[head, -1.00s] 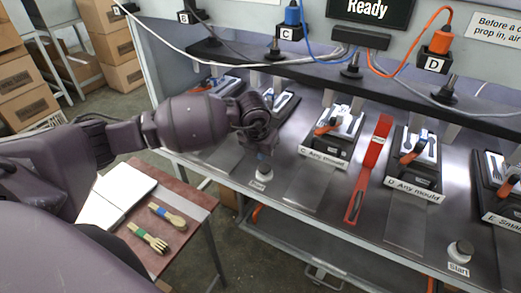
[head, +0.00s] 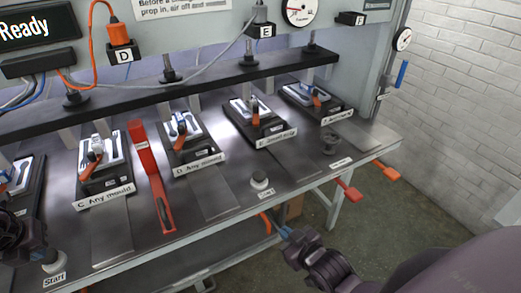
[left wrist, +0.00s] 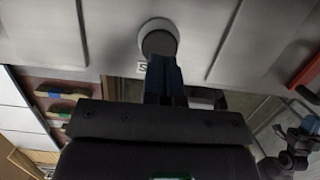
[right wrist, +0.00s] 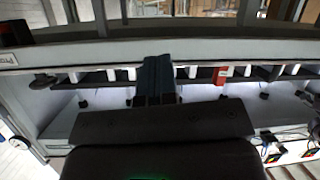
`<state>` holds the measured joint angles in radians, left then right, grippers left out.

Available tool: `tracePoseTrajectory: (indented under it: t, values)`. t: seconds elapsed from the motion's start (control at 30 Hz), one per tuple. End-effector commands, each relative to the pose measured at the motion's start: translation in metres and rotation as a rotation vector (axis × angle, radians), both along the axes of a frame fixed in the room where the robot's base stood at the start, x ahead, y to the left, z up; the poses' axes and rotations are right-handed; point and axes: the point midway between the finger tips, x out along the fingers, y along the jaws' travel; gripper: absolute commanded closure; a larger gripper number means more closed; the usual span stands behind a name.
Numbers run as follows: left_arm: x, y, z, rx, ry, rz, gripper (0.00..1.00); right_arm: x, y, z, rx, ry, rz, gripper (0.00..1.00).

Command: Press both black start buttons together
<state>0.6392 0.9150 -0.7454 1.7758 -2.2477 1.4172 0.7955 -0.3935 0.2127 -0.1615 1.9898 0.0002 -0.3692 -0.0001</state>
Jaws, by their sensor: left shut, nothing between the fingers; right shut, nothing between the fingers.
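The left start button (head: 55,262) stands on the bench's front edge, with a "Start" label below it. The left wrist view shows its dark round cap (left wrist: 158,42) in a pale ring. My left gripper (left wrist: 163,62) is shut and empty, its tips overlapping the cap's lower edge in that view; I cannot tell whether they touch. In the head view my left wrist is partly cut off at the left edge. The right start button (head: 260,180) has a dark cap on a pale collar. My right gripper (head: 286,232) is shut and empty, in front of the bench, apart from that button.
Several mould stations line the bench, including one labelled C (head: 105,193) and one labelled D (head: 200,163). A red bar (head: 152,175) lies between them. A dark knob (head: 331,144) stands further right. Red and orange handles (head: 350,191) stick out past the front edge.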

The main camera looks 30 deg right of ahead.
Motion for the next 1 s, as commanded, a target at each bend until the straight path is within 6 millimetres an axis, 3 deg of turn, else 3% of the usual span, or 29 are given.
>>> tracePoseTrajectory:
  t: [0.03,0.2,0.5,0.8,1.0]
  values:
    - [0.000,0.000,0.000,0.000,0.000,0.000,1.00,0.019,0.002,0.014,-0.015,-0.039,0.026,1.00]
    - [0.000,0.000,0.000,0.000,0.000,0.000,1.00,0.070,0.012,0.057,-0.042,-0.133,0.101,1.00]
    - [0.000,0.000,0.000,0.000,0.000,0.000,1.00,0.142,0.028,0.125,-0.063,-0.178,0.204,1.00]
    - [0.000,0.000,0.000,0.000,0.000,0.000,1.00,0.197,0.038,0.186,-0.048,-0.080,0.255,1.00]
    - [0.000,0.000,0.000,0.000,0.000,0.000,1.00,0.219,0.035,0.219,-0.031,0.081,0.239,1.00]
